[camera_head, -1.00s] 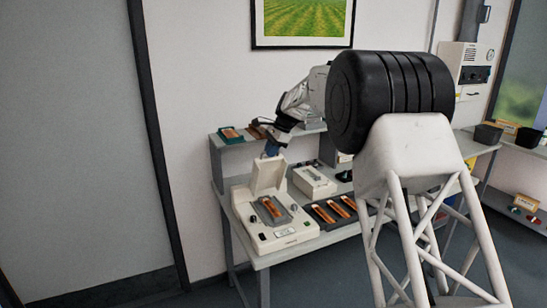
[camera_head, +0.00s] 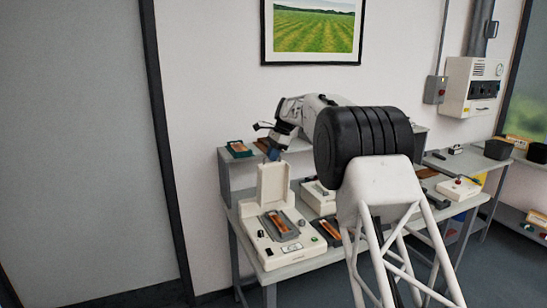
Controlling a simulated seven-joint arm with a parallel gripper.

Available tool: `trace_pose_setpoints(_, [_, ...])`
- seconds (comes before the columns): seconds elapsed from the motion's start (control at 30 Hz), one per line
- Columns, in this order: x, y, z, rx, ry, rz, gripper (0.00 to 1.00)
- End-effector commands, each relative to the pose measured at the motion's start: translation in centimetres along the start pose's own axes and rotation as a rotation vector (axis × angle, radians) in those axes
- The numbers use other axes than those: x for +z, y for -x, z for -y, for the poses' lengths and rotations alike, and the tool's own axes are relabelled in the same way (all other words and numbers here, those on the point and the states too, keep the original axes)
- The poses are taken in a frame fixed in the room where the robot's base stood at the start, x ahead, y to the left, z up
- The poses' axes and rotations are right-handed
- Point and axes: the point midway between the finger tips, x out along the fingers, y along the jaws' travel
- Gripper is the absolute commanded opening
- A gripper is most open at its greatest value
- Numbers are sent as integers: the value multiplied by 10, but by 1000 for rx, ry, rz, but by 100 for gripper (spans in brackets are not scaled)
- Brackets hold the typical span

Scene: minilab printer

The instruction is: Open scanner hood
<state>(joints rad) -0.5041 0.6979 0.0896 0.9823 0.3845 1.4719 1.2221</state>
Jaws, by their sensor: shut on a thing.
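The scanner (camera_head: 288,262) is a cream box on the table with a film strip in a dark holder (camera_head: 278,225) on its bed. Its scanner hood (camera_head: 272,184) stands raised, about upright, at the back of the bed. My gripper (camera_head: 273,154), with bluish fingertips, is at the hood's top edge and shut on it. The fingers are small here, and the exact contact is hard to see. A knob and a green button show on the scanner's top.
Another cream device (camera_head: 318,198) stands right of the scanner, with a dark tray of film strips (camera_head: 328,232) in front of it. A raised shelf (camera_head: 236,164) behind carries a green tray (camera_head: 239,149). My arm hides the table's middle.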

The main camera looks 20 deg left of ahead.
Motion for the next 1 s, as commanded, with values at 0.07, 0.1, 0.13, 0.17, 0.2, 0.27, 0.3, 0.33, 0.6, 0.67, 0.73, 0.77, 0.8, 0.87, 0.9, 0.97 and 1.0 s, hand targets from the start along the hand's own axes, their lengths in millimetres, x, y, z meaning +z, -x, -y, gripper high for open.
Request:
trace_pose_setpoints(0.07, [1,-1,1,1,1,1,0])
trace_pose_setpoints(0.1, [1,-1,1,1,1,1,0])
trace_pose_setpoints(0.13, [1,-1,1,1,1,1,0])
trace_pose_setpoints(0.17, [1,-1,1,1,1,1,0])
trace_pose_setpoints(0.2, [1,-1,1,1,1,1,0])
trace_pose_setpoints(0.27, [1,-1,1,1,1,1,0])
trace_pose_setpoints(0.3, [1,-1,1,1,1,1,0])
trace_pose_setpoints(0.33, [1,-1,1,1,1,1,0])
trace_pose_setpoints(0.6, [1,-1,1,1,1,1,35])
trace_pose_setpoints(0.67, [0,-1,1,1,1,1,35])
trace_pose_setpoints(0.73, [0,-1,1,1,1,1,35])
trace_pose_setpoints(0.77, [0,-1,1,1,1,1,35])
trace_pose_setpoints(0.8, [0,0,1,1,1,1,35])
trace_pose_setpoints(0.87, [0,0,1,0,1,0,35])
trace_pose_setpoints(0.9, [0,1,1,0,0,0,35])
trace_pose_setpoints(0.97, [0,4,1,0,0,0,35])
trace_pose_setpoints(1.0, [0,6,1,0,0,0,35])
